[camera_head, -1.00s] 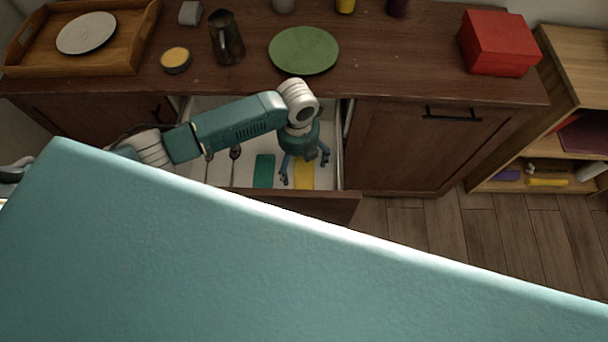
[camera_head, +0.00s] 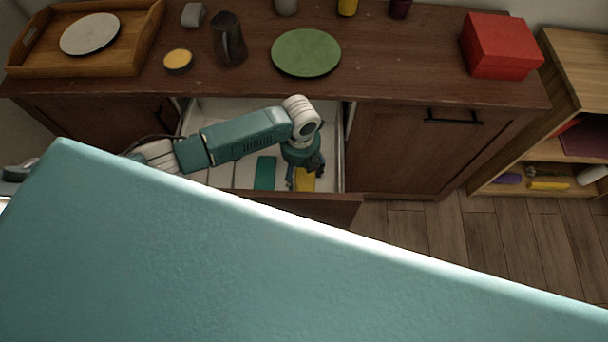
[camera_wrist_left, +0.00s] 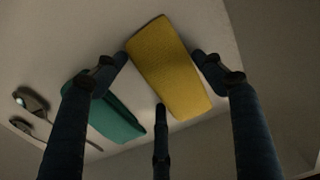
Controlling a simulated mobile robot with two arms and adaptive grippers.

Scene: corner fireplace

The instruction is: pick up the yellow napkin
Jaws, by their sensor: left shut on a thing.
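The yellow napkin (camera_head: 305,182) lies in the open drawer of the dark wood cabinet, at the drawer's right side. My left gripper (camera_head: 306,175) reaches down into the drawer and is shut on the napkin. In the left wrist view the napkin (camera_wrist_left: 170,68) is a flat yellow oblong between the fingers of my left gripper (camera_wrist_left: 164,85). In the head view the gripper and arm hide part of the napkin. My right gripper is out of view.
A teal cloth (camera_head: 265,172) lies in the drawer left of the napkin. Dark utensils (camera_wrist_left: 30,100) lie farther left. The drawer front (camera_head: 325,209) is close to my gripper. A green plate (camera_head: 306,53) and red box (camera_head: 499,46) stand on the countertop.

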